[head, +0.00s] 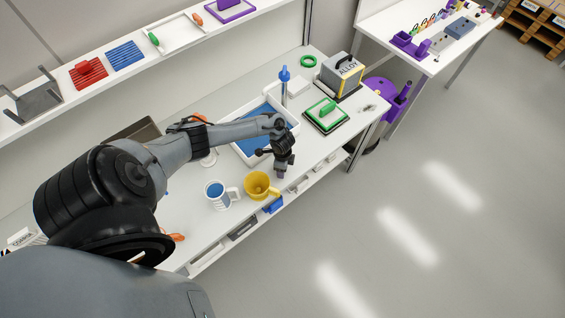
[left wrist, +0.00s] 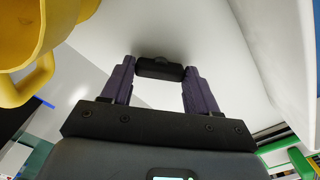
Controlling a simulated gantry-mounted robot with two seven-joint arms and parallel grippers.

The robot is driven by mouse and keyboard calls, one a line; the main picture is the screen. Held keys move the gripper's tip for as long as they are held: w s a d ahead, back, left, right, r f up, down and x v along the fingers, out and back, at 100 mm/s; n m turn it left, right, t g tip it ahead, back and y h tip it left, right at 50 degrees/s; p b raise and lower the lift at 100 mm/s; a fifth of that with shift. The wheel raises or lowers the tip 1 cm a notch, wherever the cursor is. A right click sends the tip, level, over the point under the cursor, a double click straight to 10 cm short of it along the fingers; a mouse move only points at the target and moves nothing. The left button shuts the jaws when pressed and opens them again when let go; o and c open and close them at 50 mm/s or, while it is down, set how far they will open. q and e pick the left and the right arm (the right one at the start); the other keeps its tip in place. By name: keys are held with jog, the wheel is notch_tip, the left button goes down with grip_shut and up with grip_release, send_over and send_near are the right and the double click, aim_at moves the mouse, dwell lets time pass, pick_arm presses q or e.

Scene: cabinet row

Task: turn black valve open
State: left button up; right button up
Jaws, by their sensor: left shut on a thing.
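In the left wrist view, a short black bar, which I take to be the black valve's handle (left wrist: 158,69), lies crosswise between my left gripper's fingertips (left wrist: 160,75). The left gripper is shut on it, with one finger at each end. A pale surface is behind the bar. In the head view the left gripper (head: 281,168) points down near the bench's front edge, right of the yellow mug (head: 256,186). The valve cannot be made out there; the gripper and arm cover that spot. My right gripper is in neither view.
The yellow mug also shows close by in the left wrist view (left wrist: 22,45). A white mug (head: 216,197) stands left of it. A blue-bottomed white tray (head: 246,149) lies behind the gripper.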

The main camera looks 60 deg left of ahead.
pick_arm(q)
jog(key=n+p, duration=0.1)
jog(key=n, duration=0.1)
jog(key=n+p, duration=0.1)
jog(key=p, duration=0.1)
jog(key=n+p, duration=0.1)
jog(key=n, duration=0.1)
jog(key=shift+d+r+n+p, duration=0.1)
jog(key=shift+r+n+p, duration=0.15)
jog(key=shift+n+p, duration=0.05)
jog(key=n+p, duration=0.2)
jog(key=n, duration=0.1)
jog(key=shift+f+n, duration=0.1)
jog(key=shift+n, duration=0.7)
jog(key=shift+f+p, duration=0.1)
jog(key=shift+p, duration=0.2)
jog(key=o, duration=1.1)
jog(key=shift+c, duration=0.2)
